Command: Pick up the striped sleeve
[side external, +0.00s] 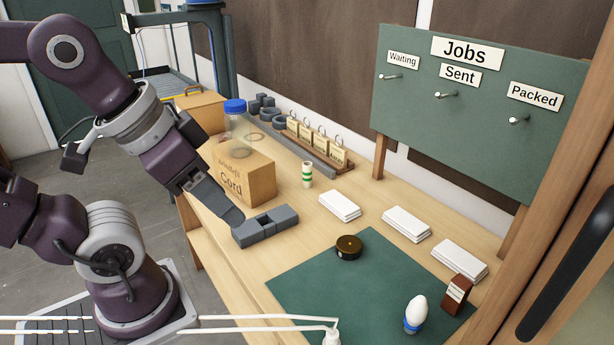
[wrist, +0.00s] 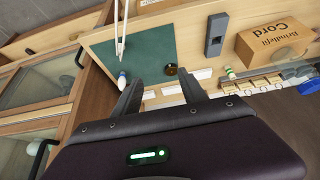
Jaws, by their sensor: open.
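The striped sleeve (side external: 307,174), a small white cylinder with green bands, stands upright on the bench beside the cardboard cord box. It also shows in the wrist view (wrist: 230,73), to the right of my fingers. My gripper (side external: 236,218) is open and empty, its two fingers apart in the wrist view (wrist: 161,90). In the side view it appears left of the sleeve, its tip overlapping the left end of the grey slotted block (side external: 268,228). I cannot tell its height above the block.
The cord box (side external: 245,172), with a blue-capped jar (side external: 236,116) on top, is close left of the sleeve. A rack of tags (side external: 318,148) stands behind it. White stacks (side external: 340,205) lie to the right. A green mat (side external: 330,290) holds a dark round tin (side external: 348,247) and a bulb (side external: 416,312).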

